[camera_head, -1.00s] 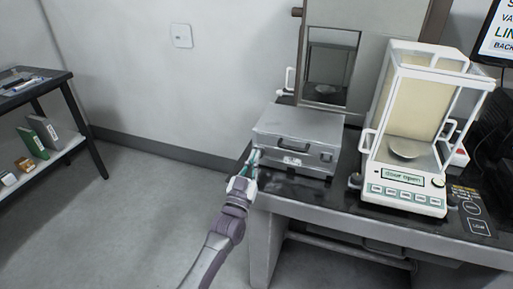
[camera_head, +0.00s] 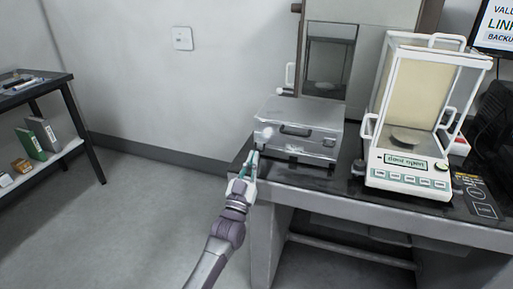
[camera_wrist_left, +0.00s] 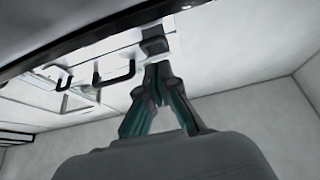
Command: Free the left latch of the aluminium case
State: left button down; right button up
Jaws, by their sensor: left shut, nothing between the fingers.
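The closed aluminium case (camera_head: 299,113) lies on the weighing table in the head view, its handle on the front face. A pale, blurred bright part (camera_head: 267,133) shows at the left of its front, where the left latch sits; I cannot tell its exact position. My left gripper (camera_head: 254,154) is shut and empty, just below and left of the case's front left corner. In the left wrist view its fingertips (camera_wrist_left: 156,68) meet close below a small dark block (camera_wrist_left: 154,43); contact cannot be told. My right gripper is out of view.
The balance (camera_head: 409,164), reading "door open", stands right of the case. The dark table top (camera_head: 345,187) has its front edge close to my gripper. A dark shelf table (camera_head: 52,83) stands at far left. The floor between is clear.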

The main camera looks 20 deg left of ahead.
pick_arm(q)
jog(key=v, duration=0.9)
